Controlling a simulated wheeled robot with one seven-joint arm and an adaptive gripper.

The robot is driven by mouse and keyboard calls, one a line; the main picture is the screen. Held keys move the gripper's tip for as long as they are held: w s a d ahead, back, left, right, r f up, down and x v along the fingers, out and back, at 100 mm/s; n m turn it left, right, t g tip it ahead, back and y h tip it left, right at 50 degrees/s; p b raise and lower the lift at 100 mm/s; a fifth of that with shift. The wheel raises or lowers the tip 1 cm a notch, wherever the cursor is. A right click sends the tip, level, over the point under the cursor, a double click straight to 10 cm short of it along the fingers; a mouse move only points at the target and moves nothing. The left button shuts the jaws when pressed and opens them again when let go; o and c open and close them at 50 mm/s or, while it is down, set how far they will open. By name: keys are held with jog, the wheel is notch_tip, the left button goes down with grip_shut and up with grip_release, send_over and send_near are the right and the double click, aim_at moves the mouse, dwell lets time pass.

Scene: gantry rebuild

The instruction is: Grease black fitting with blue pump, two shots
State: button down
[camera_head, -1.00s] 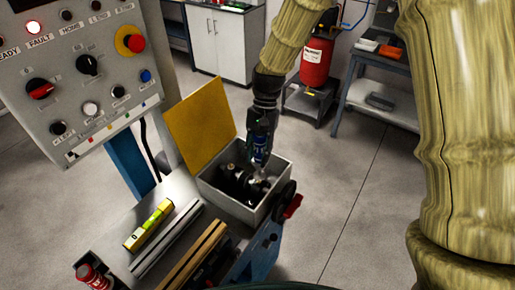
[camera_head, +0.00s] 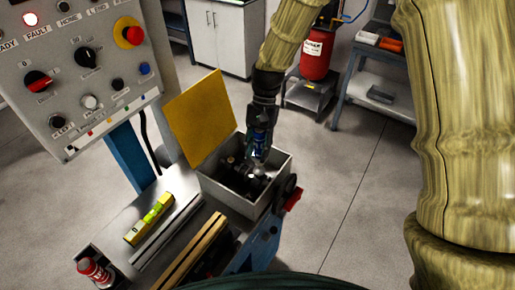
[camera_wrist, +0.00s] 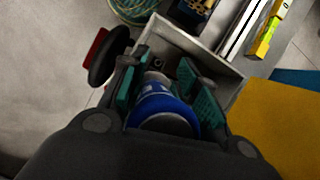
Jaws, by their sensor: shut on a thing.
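My gripper (camera_head: 262,150) points down into an open grey box (camera_head: 228,200) in the head view. It is shut on the blue pump (camera_head: 259,137), which it holds upright with its lower end inside the box. In the wrist view the blue pump (camera_wrist: 162,112) sits between the two green-padded fingers of my gripper (camera_wrist: 168,95), seen from above. Dark parts (camera_head: 237,178) lie in the box around the pump's lower end. I cannot tell which of them is the black fitting, nor whether the pump's tip touches it.
The box's yellow lid (camera_head: 200,115) stands open. A black handwheel (camera_head: 288,187) and red handle (camera_head: 293,199) stick out at the box's right. A yellow level (camera_head: 149,219), bars and a red can (camera_head: 95,270) are on the bench. A control panel (camera_head: 75,70) stands at left.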

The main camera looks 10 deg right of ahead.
aim_at(258, 132)
jog(key=shift+s+f, duration=0.1)
jog(key=shift+f, duration=0.9)
dwell(0.7)
jog(key=shift+r, duration=0.55)
jog(key=shift+f, duration=0.35)
dwell(1.1)
jog(key=shift+r, duration=3.4)
